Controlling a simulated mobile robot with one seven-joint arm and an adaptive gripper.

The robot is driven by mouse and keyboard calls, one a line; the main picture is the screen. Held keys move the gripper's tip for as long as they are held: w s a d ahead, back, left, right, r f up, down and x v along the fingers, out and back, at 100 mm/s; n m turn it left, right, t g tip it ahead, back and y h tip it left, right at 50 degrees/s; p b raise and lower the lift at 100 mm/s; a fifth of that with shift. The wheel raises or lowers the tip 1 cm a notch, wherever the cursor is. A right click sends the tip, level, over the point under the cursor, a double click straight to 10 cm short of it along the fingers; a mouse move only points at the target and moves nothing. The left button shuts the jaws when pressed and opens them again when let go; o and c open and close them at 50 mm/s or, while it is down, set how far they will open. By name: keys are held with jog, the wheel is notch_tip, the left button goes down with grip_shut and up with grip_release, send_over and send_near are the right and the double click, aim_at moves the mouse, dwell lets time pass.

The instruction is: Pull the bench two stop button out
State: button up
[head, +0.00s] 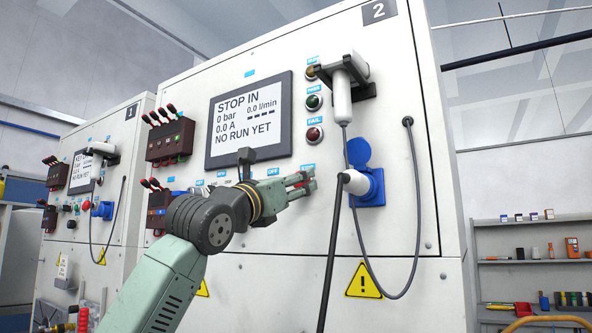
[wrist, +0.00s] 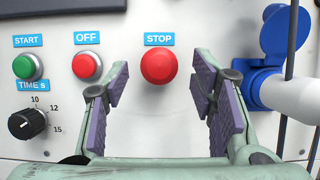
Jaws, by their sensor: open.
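The red stop button (wrist: 159,67), under a blue STOP label, sits on the white front of bench two (head: 420,200), which bears the number 2. In the wrist view my open gripper (wrist: 160,88) has its purple-padded fingers on either side of the button, with gaps on both sides. I cannot tell how far the fingertips are from the panel. In the head view my gripper (head: 308,181) is at the panel below the screen (head: 248,120), which reads STOP IN and NO RUN YET. The button is mostly hidden there by the fingers.
A blue socket with a white plug (wrist: 278,90) and a dark cable stand close to my right finger. A red OFF button (wrist: 87,66), a green START button (wrist: 28,67) and a black time knob (wrist: 28,122) are on the left. Bench one (head: 120,130) stands further left.

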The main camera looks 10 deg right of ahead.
jog(key=shift+x, duration=1)
grip_shut()
